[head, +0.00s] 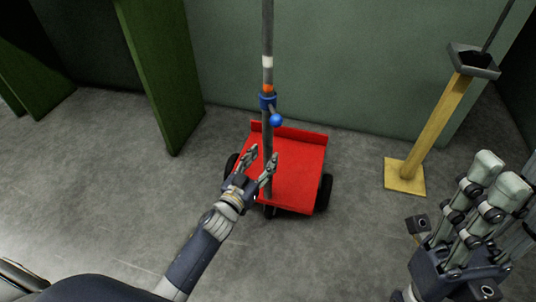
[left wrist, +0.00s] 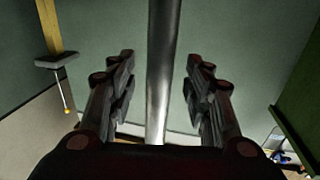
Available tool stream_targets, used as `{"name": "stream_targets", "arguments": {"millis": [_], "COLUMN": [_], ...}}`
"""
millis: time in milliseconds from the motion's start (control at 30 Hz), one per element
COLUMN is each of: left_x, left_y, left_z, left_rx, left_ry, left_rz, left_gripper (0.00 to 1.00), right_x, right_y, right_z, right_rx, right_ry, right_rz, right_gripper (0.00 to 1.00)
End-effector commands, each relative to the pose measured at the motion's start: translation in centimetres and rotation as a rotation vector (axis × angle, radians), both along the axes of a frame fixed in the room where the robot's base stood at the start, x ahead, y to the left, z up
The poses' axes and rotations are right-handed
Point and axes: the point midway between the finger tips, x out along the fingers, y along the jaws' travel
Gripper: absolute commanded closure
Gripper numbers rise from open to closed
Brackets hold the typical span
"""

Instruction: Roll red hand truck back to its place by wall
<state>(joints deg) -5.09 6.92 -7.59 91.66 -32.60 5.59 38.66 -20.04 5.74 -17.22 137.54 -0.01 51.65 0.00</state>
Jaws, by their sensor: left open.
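The red hand truck (head: 299,158) stands on the grey floor by the green wall in the head view, with black wheels at its sides. A grey upright pole (head: 267,150) with a blue collar and blue ball rises at its near left side. My left gripper (head: 261,160) is open, with its fingers to either side of the pole low down. The left wrist view shows the pole (left wrist: 161,70) between the two open fingers, with a gap on each side. My right gripper (head: 498,176) is at the right, apart from the truck; its opening is unclear.
A yellow post (head: 434,130) on a square foot, with a dark tray-like top, stands right of the truck. A green panel (head: 160,75) juts out at the left. Bare floor (head: 110,190) lies left of the truck.

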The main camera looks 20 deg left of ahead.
Motion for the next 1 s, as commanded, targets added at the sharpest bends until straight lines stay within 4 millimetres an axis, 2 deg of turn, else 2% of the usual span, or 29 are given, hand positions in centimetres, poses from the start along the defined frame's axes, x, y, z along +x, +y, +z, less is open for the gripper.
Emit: {"name": "stream_targets", "arguments": {"millis": [100,300,667,867,1000], "left_x": [1.8,3.4,3.7,3.7,3.7], "left_y": [-0.4,-0.7,-0.8,-0.7,-0.7], "left_z": [-0.2,-0.1,0.0,0.0,0.0], "left_rx": [0.001,0.002,0.000,0.000,0.000], "left_ry": [-0.001,0.000,0.001,0.001,0.001], "left_rz": [-0.001,0.000,0.000,0.000,0.000], "left_gripper": [0.54,0.54,0.54,0.99,1.00], "right_x": [0.0,0.0,0.1,0.0,0.1], "right_y": [0.0,0.0,0.0,0.0,0.0], "right_z": [-0.8,-1.3,-1.3,-1.3,-1.3], "right_rx": [0.000,-0.001,-0.001,-0.001,-0.001], "right_ry": [0.001,0.002,0.002,0.003,0.003], "right_rz": [0.000,0.000,0.000,0.000,0.000], "right_gripper": [0.60,0.60,0.60,0.60,0.60]}}
